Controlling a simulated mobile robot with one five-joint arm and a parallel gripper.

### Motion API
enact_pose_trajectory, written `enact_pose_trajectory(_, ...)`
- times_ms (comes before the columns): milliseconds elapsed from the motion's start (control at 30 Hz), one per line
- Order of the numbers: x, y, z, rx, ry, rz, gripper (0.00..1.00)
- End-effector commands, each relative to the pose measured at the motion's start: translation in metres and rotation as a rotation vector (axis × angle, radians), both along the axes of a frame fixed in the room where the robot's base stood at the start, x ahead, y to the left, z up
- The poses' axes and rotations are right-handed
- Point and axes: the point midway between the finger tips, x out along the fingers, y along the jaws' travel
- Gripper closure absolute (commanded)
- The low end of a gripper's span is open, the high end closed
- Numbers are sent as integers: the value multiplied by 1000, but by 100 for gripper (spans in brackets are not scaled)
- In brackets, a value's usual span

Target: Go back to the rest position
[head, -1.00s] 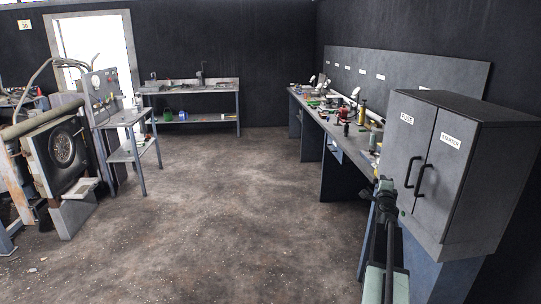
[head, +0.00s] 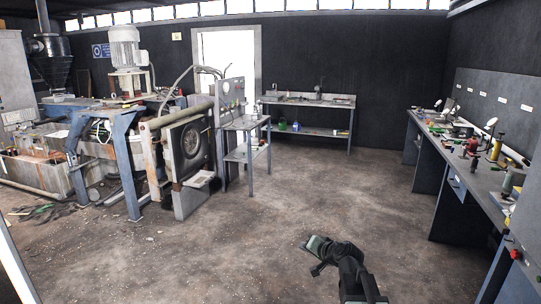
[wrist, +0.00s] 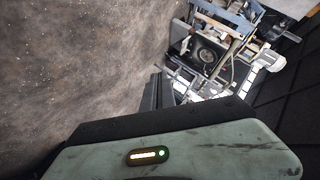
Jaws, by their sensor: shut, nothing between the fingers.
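My gripper (head: 315,244) shows in the head view at the end of my dark, folded arm, low in the picture right of centre, over bare floor. It looks shut and empty, though its fingertips are small there. In the wrist view, my pale green casing with a lit indicator fills the bottom, and dark finger parts (wrist: 157,95) stick up beyond it. Nothing is held.
A workbench (head: 463,190) with tools runs along the right. A machine with a round dark opening (head: 188,146) and blue frame (head: 122,165) stands left. A small table (head: 246,124) and back bench (head: 308,99) stand farther off. The middle floor (head: 335,190) is open.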

Motion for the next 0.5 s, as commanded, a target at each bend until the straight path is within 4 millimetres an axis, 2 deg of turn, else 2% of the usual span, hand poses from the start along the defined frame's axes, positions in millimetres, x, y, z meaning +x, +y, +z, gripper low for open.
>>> enact_pose_trajectory(33, -31, 26, -22, -90, 77, 93, 100)
enact_pose_trajectory(67, -51, 36, -37, -155, 134, 149, 100)
enact_pose_trajectory(100, -79, 42, -57, -245, 219, 215, 100)
enact_pose_trajectory(167, -120, 33, -83, -376, 355, 287, 100)
enact_pose_trajectory(200, -143, 18, -96, -449, 442, 313, 100)
enact_pose_trajectory(300, -191, -16, -113, -577, 629, 346, 100)
enact_pose_trajectory(400, -220, -36, -117, -645, 761, 363, 100)
enact_pose_trajectory(500, -234, -40, -118, -653, 822, 378, 100)
